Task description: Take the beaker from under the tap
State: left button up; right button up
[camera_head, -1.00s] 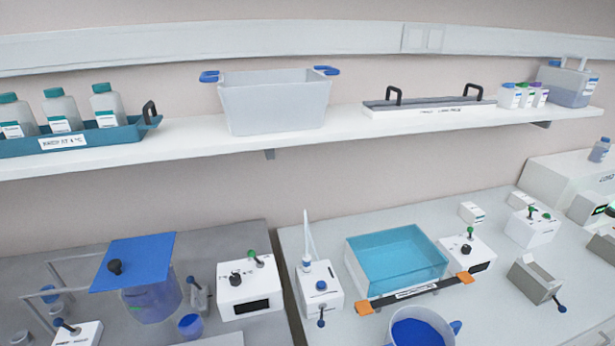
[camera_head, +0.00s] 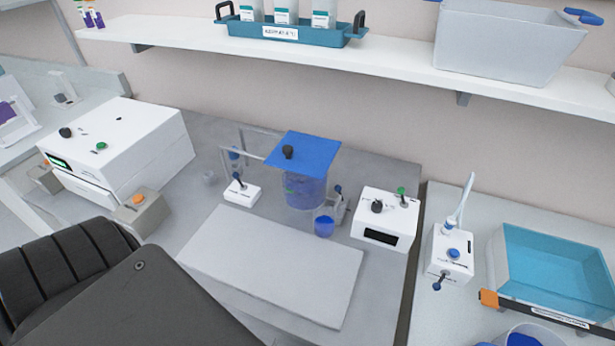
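A small beaker with blue contents (camera_head: 324,226) stands on the grey bench, at the lower right of a larger vessel of blue liquid (camera_head: 304,190). A blue square lid with a black knob (camera_head: 302,151) covers that vessel. A tap-like fitting (camera_head: 338,199) sits at the vessel's right side, just above the beaker; its spout is too small to make out. Neither gripper shows in the head view.
A pale flat board (camera_head: 272,265) lies clear in front of the beaker. A white control box (camera_head: 386,217) stands to the right, and a small white switch box (camera_head: 241,192) to the left. A large white instrument (camera_head: 118,150) is farther left. A shelf (camera_head: 400,60) runs above.

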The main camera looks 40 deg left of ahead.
aim_at(324, 220)
jog(key=u, duration=1.8)
jog(key=k, duration=1.5)
jog(key=z, duration=1.45)
jog(key=i, duration=0.5)
jog(key=u, duration=0.1)
